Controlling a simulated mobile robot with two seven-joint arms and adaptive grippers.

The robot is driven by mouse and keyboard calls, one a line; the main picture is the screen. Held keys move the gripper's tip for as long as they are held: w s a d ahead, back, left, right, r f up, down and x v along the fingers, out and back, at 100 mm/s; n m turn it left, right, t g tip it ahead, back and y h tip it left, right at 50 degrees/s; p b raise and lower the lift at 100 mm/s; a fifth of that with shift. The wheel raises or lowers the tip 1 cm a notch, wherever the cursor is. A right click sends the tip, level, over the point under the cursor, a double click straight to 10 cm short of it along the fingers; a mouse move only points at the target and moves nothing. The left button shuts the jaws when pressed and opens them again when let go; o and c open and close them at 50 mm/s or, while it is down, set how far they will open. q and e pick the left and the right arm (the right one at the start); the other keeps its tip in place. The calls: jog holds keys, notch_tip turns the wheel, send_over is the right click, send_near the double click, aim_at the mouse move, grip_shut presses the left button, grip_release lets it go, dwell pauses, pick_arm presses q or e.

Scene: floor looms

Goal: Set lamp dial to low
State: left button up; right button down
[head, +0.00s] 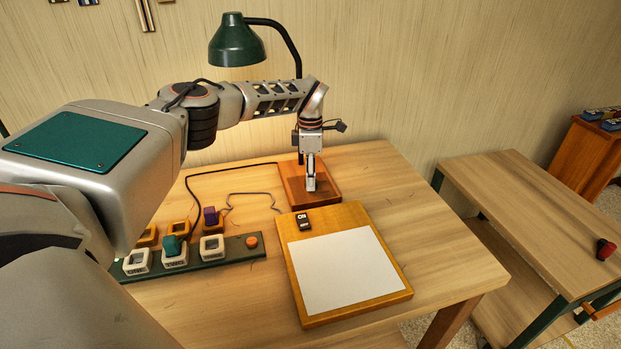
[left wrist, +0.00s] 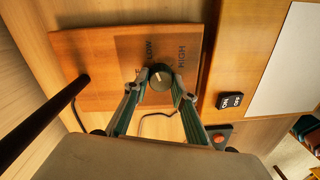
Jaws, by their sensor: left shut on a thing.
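The green desk lamp (head: 237,45) stands at the back of the table, and its reddish wooden base (head: 328,190) sits behind the paper board. In the left wrist view the base (left wrist: 85,60) bears the words LOW and HIGH. A black round dial (left wrist: 161,84) with a white pointer mark sits below these words. My left gripper (head: 310,188) points down over the base. In the left wrist view its fingertips (left wrist: 161,80) are closed on both sides of the dial. Which label the pointer faces is not clear. In the head view the gripper hides the dial. My right gripper is out of view.
A wooden board with white paper (head: 345,272) and a small black ON switch (head: 303,222) lies in front of the base. A green rack with several small blocks and sockets (head: 190,258) stands left. A cord runs behind it. A second table (head: 510,205) stands right.

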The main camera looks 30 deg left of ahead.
pick_arm(q)
jog(key=o, duration=1.1)
jog(key=r, duration=1.2)
jog(key=shift+w+a, duration=0.15)
jog(key=shift+w, duration=0.1)
